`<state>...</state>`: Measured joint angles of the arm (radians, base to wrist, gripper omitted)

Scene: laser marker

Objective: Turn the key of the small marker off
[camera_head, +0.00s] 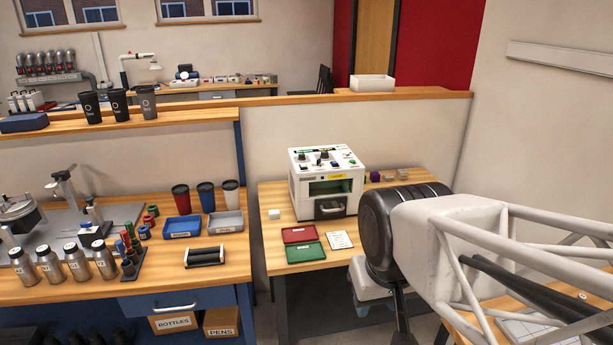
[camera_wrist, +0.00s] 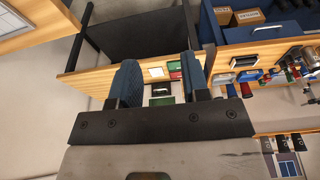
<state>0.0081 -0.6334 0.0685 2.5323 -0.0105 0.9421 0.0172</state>
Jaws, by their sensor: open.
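The small marker (camera_head: 322,190) is a white box machine on the right wooden table, with a green-tinted window and a dark drawer with a handle at its front. Its sloped top panel (camera_head: 322,158) carries dark knobs and small buttons; I cannot tell which one is the key, or its position. My gripper (camera_wrist: 160,75) is open and empty, its two blue fingers spread in the wrist view. Part of the marker (camera_wrist: 163,90) shows beyond and between the fingers, well apart from them. In the head view my arm is at the right; my fingertips cannot be made out there.
A red tray (camera_head: 300,234), a green tray (camera_head: 305,253) and a white card (camera_head: 340,240) lie in front of the marker. A small white block (camera_head: 274,214) is left of it, and small blocks (camera_head: 388,176) are right. The left bench (camera_head: 60,295) holds bottles, cups and bins.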

